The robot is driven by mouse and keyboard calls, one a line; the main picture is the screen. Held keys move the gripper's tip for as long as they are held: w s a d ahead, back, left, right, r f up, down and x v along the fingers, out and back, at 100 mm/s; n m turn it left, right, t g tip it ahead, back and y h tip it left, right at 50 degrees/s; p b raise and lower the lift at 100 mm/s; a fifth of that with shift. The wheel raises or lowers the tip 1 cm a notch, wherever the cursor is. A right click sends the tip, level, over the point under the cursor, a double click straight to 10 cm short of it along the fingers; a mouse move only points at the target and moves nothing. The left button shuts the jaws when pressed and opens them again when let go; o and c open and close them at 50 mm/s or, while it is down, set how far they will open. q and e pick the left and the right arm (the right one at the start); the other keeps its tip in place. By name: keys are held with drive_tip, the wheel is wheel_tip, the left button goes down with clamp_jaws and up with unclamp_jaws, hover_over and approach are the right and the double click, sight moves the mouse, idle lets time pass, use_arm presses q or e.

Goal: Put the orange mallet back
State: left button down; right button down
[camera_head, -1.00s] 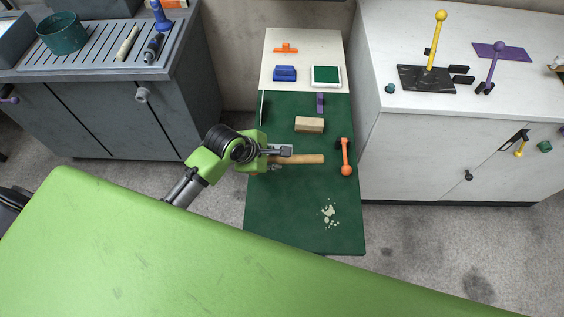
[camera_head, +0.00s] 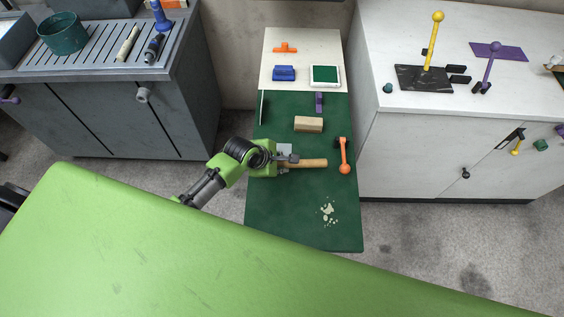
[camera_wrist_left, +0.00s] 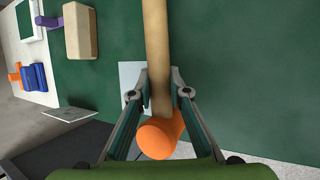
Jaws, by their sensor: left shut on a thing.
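The orange mallet has a pale wooden handle (camera_head: 308,163) that points right from my left gripper (camera_head: 291,161) in the head view, over the green bench mat. In the left wrist view its orange head (camera_wrist_left: 161,136) lies between the finger bases, and the handle (camera_wrist_left: 157,55) runs up between the fingertips. My left gripper (camera_wrist_left: 158,90) is shut on the handle close to the head. In the head view the gripper hides the mallet's head. I cannot tell whether the mallet touches the mat. My right gripper is not in view.
The green mat (camera_head: 275,220) bears a wooden block (camera_head: 308,124), an orange-and-black tool (camera_head: 344,158) right of the handle and pale specks (camera_head: 328,212). Behind lie a blue object (camera_head: 284,73) and a green-white pad (camera_head: 325,76). Grey and white cabinets flank the bench.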

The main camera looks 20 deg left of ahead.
sight(281, 163)
use_arm(q)
drive_tip(key=c, duration=1.9)
unclamp_jaws()
drive_tip(key=shift+f+b, duration=0.25)
drive_tip(key=shift+b, duration=0.2)
drive_tip(key=shift+f+b, duration=0.2)
drive_tip(key=shift+b, duration=0.25)
drive_tip(key=v, duration=0.5)
drive_tip(key=shift+r+b, duration=0.35)
drive_tip(key=shift+r, duration=0.05)
drive_tip(key=v, duration=0.8)
drive_tip(key=shift+r, duration=0.25)
drive_tip(key=shift+s, duration=0.15)
